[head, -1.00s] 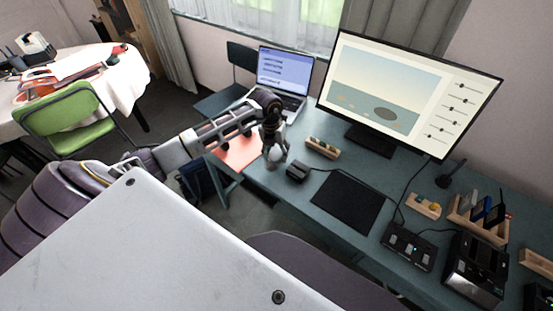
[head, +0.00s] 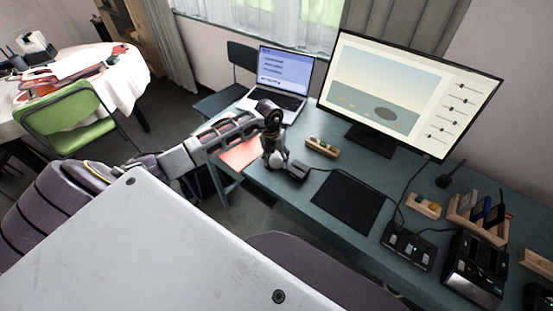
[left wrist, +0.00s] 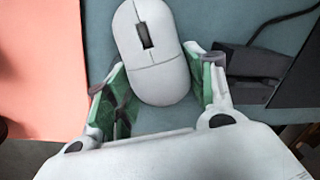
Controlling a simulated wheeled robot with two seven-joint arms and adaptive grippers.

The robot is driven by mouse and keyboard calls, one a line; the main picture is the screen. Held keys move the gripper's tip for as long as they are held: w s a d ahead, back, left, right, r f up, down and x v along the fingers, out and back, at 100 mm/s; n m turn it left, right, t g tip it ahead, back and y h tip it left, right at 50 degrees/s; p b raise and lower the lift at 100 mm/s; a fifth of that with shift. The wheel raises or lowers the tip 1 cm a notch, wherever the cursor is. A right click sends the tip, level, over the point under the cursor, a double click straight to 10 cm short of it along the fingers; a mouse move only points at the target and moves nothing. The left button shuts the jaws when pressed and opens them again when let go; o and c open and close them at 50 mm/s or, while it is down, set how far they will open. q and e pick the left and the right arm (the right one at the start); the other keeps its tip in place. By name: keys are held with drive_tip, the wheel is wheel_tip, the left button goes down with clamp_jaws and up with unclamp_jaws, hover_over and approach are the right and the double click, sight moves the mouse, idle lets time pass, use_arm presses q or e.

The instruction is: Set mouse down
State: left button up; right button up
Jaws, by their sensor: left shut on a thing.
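My left gripper (head: 275,162) is over the near left part of the teal desk (head: 315,185), beside the pink sheet. In the left wrist view, the pale grey mouse (left wrist: 152,50) with a dark scroll wheel is between the green-padded fingers of my left gripper (left wrist: 156,84), which is shut on it. The mouse's front end points away from the gripper. In the head view the fingers mostly hide the mouse. I cannot tell whether its underside touches the desk. My right gripper is not in view.
A small dark box (head: 298,170) with a cable sits just right of the gripper. A black mat (head: 347,202) lies farther right. The laptop (head: 281,82), a wooden holder (head: 322,148) and the large monitor (head: 408,92) stand behind. The pink sheet (head: 241,153) is at the left.

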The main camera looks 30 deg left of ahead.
sight(276, 157)
use_arm(q)
drive_tip(key=shift+f, duration=0.2)
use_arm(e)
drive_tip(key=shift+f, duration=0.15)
use_arm(q)
drive_tip(key=o, duration=0.8)
drive_tip(key=shift+r, duration=0.1)
drive_tip(key=r, duration=0.5)
drive_tip(key=shift+a, duration=0.35)
drive_tip(key=shift+s+a+r, duration=0.1)
drive_tip(key=shift+a+r, duration=0.1)
drive_tip(key=shift+r, duration=1.6)
drive_tip(key=shift+s+a+r, duration=0.1)
drive_tip(key=shift+a+r, duration=0.05)
drive_tip(key=shift+r, duration=1.6)
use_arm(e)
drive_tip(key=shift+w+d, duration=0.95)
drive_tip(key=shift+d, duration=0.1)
